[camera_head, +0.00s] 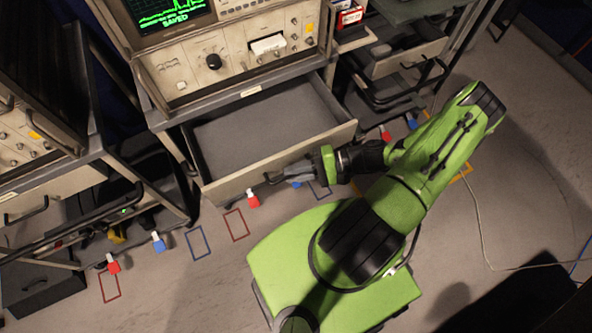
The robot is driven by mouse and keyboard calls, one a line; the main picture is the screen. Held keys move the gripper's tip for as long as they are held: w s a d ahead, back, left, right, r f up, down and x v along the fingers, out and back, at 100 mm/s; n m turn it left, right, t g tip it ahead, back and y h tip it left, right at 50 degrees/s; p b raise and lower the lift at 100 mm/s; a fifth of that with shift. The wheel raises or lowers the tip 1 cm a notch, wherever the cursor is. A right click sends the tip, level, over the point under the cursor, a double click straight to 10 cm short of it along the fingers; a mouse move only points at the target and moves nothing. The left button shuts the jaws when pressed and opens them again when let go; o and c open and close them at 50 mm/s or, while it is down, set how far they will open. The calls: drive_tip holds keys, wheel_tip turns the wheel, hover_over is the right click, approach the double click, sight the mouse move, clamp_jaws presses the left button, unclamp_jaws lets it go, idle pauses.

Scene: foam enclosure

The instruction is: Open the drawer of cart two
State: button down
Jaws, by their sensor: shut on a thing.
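The middle cart carries an instrument (215,50) with a lit green screen reading "SAVED". Its drawer (265,125) is pulled out, with a bare grey inside and a pale front panel. My gripper (277,178) is shut on the drawer's handle (268,179) at the front panel. I cannot read a cart number on the drawer's label (251,91).
A left cart (60,180) with its drawer shut and a right cart (405,60) with an open drawer flank the middle one. Red and blue tagged items (158,242) and taped rectangles lie on the floor. A cable (482,235) runs along the right floor.

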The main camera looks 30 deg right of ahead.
drive_tip(key=c, duration=1.5)
unclamp_jaws()
drive_tip(key=p+v, duration=0.2)
drive_tip(key=v, duration=1.3)
drive_tip(key=shift+s+d+r, duration=0.1)
drive_tip(key=shift+d, duration=0.3)
